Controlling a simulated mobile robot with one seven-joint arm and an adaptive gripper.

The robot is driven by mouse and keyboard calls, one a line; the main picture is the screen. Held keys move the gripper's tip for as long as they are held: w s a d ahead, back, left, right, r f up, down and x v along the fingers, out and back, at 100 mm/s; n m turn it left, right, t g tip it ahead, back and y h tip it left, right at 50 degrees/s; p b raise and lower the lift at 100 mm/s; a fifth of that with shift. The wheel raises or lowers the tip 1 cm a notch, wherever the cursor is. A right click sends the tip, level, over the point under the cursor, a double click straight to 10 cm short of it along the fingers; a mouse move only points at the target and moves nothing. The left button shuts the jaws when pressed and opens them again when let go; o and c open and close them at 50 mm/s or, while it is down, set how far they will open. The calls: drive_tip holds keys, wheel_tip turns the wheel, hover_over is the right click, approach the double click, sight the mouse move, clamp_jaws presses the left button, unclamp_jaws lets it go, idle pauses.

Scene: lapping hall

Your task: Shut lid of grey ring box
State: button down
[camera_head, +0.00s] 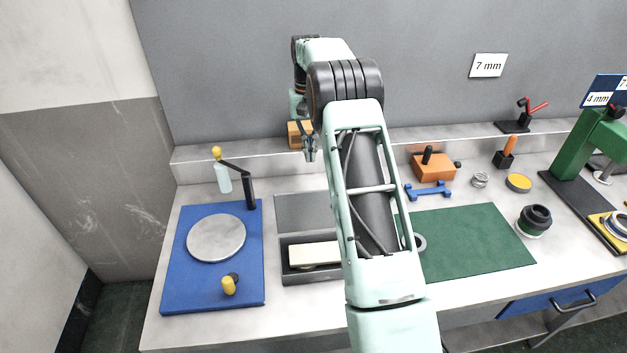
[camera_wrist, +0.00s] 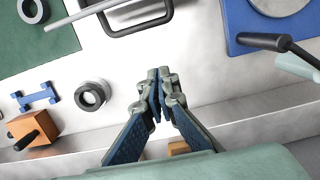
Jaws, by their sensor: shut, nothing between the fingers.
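The grey ring box (camera_head: 298,279) stands on the bench between the blue board and the green mat. Its lid (camera_head: 300,213) is open, raised at the back of the box. A cream block (camera_head: 314,254) lies inside. My arm hides the box's right part. My gripper (camera_head: 310,156) is behind and above the lid, near the back ledge, apart from it. In the wrist view my gripper (camera_wrist: 158,72) has its fingertips together with nothing between them. A dark rounded loop (camera_wrist: 140,18) lies beyond the fingertips there; I cannot tell whether it belongs to the box.
At right is a green mat (camera_head: 470,240). An orange block (camera_head: 435,167) and blue bar (camera_head: 428,191) stand behind it. A loose ring (camera_wrist: 92,95) lies near my gripper.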

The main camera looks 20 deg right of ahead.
sight(320, 205)
drive_tip(key=s+a+f+p, duration=0.1)
drive_tip(key=s+f+p, duration=0.1)
drive_tip(key=s+f, duration=0.2)
drive_tip(key=shift+s+f, duration=0.35)
drive_tip(key=shift+f, duration=1.3)
drive_tip(key=shift+b, duration=0.3)
